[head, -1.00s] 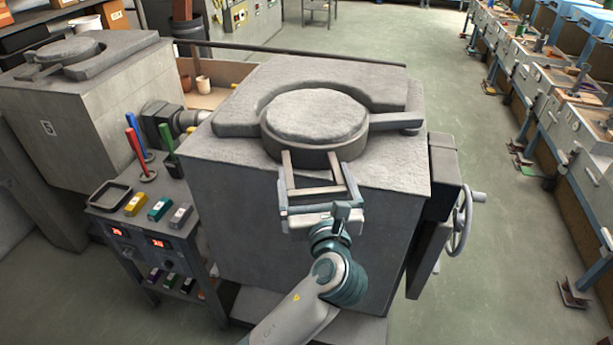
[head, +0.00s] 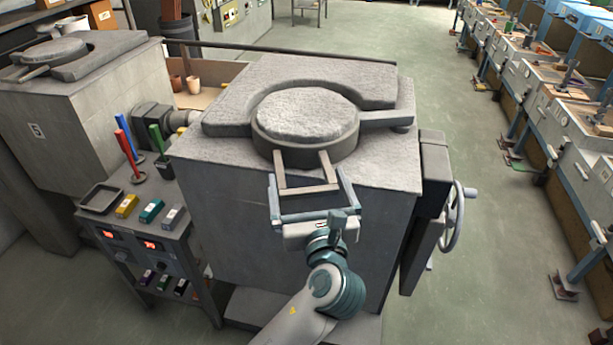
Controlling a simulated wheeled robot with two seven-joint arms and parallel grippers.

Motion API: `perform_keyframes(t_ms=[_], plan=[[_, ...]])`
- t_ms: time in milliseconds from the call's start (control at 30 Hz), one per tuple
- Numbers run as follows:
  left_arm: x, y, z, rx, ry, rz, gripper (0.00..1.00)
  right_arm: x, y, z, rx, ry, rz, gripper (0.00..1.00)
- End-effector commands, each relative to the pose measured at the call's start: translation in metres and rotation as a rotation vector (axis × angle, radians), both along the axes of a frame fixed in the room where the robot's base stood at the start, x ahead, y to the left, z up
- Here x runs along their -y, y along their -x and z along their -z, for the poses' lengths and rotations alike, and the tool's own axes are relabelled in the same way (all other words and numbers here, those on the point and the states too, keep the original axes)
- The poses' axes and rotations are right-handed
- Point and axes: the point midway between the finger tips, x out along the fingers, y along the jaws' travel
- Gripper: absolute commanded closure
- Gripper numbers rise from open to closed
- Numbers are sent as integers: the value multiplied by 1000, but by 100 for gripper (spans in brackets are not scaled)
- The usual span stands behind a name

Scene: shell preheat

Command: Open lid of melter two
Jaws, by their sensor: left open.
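A grey block-shaped melter (head: 290,235) stands in the middle. Its round, pale-topped lid (head: 306,112) lies flat in the top opening, so it is shut. A U-shaped handle (head: 309,190) juts from the lid's near side over the front edge. My left gripper (head: 307,177) is open at the handle, one finger beside each side of it. The fingers look apart from the handle bars, but exact contact cannot be told. No number is readable on this melter. My right gripper is not in view.
Another melter (head: 75,120), marked 5, stands at left. A small cart (head: 185,230) with coloured blocks and upright rods is beside the middle melter. A handwheel (head: 453,215) sticks out at right. Open floor (head: 490,240) lies between it and the row of machines (head: 575,130).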

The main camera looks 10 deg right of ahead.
Motion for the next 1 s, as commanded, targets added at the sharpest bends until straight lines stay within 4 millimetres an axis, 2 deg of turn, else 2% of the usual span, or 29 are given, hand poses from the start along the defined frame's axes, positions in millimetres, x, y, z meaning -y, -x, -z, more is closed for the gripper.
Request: perform_keyframes(t_ms=[600, 800, 1000], plan=[[1, 118, 0, -1, 3, 3, 0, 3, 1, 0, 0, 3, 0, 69], [1, 143, 0, 0, 1, 2, 0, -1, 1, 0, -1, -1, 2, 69], [1, 153, -1, 2, 2, 1, 0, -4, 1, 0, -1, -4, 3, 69]])
